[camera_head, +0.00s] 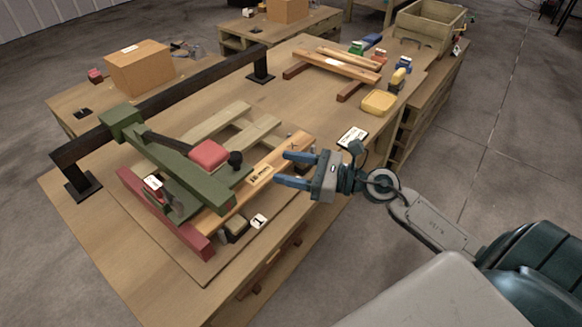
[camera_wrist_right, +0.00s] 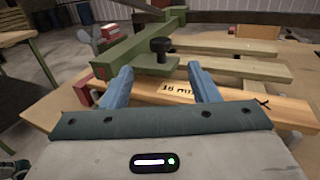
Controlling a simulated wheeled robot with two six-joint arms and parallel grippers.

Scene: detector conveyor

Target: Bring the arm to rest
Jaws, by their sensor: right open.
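My right gripper (camera_head: 298,170) is open and empty above the front right part of the workbench (camera_head: 330,205). Its two blue fingers point left toward a wooden plank (camera_head: 256,180) that carries a white label. In the right wrist view the open fingers (camera_wrist_right: 160,88) frame part of the plank (camera_wrist_right: 175,91), with nothing between them that I can see held. The green detector arm (camera_head: 178,165) with a red block and a black knob lies left of the gripper; it also shows in the right wrist view (camera_wrist_right: 125,50). My left gripper is not in view.
A red bar (camera_head: 160,208) and a black rail (camera_head: 165,98) stand at the left. A wooden crate (camera_head: 425,32) stands beyond. The floor on the right is clear.

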